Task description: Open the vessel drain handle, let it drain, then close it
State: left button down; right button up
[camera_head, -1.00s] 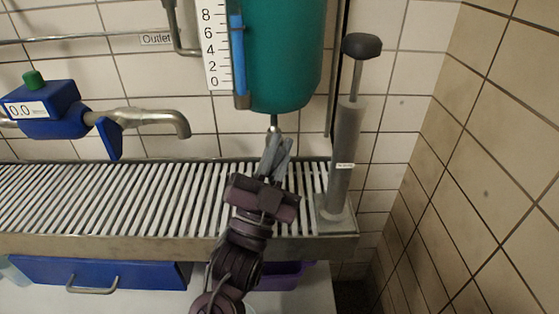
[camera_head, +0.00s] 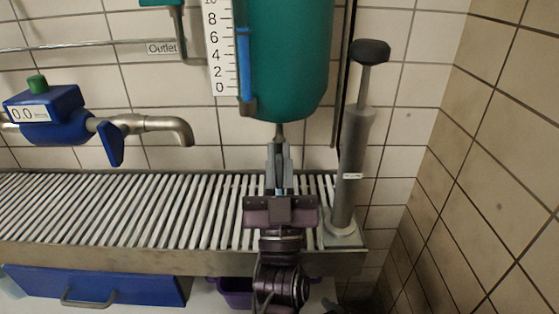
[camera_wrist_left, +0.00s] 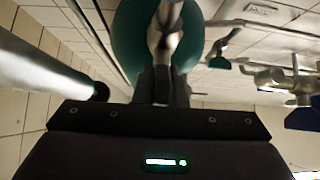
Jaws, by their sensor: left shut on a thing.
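The teal vessel (camera_head: 288,60) hangs on the tiled wall, with its drain outlet (camera_head: 279,131) at the bottom. My left gripper (camera_head: 279,160) is directly below it, shut on the drain handle, which the fingers largely hide in the head view. In the left wrist view the metal drain fitting (camera_wrist_left: 165,30) rises from between the fingers (camera_wrist_left: 163,85) toward the underside of the vessel (camera_wrist_left: 130,35). On the vessel's left, the blue level column (camera_head: 243,65) tops out between 6 and 8 on the white scale (camera_head: 218,50). My right gripper is not in view.
A grey hand pump (camera_head: 355,150) with a black knob stands close right of my left arm. A slatted metal shelf (camera_head: 120,210) lies below. A blue valve with spout (camera_head: 60,115) is at left. A blue drawer (camera_head: 100,283) and purple container (camera_head: 235,290) are underneath.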

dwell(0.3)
pick_arm(q)
jog(key=c, duration=1.5)
grip_release()
jog(key=shift+m+h, duration=0.5)
jog(key=shift+h, duration=0.2)
